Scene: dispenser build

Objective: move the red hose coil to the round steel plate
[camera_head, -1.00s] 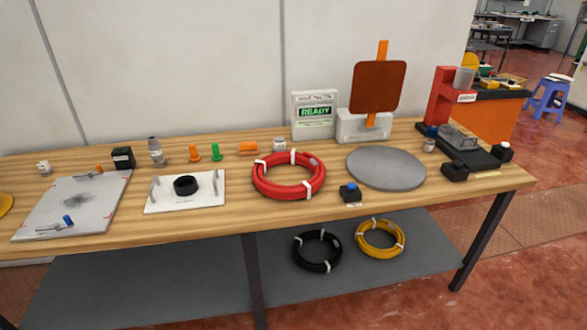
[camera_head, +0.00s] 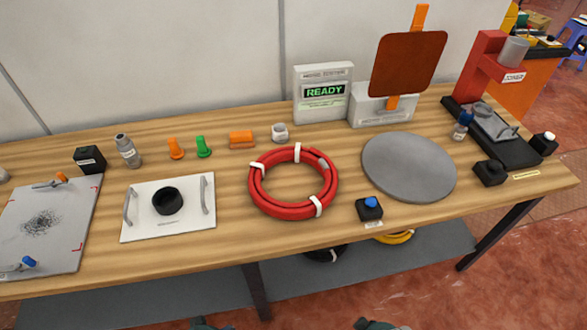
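The red hose coil (camera_head: 262,199) lies flat on the wooden bench, bound with several white ties. The round steel plate (camera_head: 409,167) lies flat on the bench to the right of the coil, with a narrow strip of wood between them. The plate is bare. Small dark shapes, perhaps parts of my arms, show at the bottom edge; no gripper fingers can be made out, and nothing touches the coil.
A black box with a blue button (camera_head: 369,209) sits between coil and plate, near the front edge. A READY display box (camera_head: 323,92) and a brown panel on a stand (camera_head: 408,63) stand behind. A white plate with handles (camera_head: 140,219) lies left. A red press (camera_head: 483,68) stands right.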

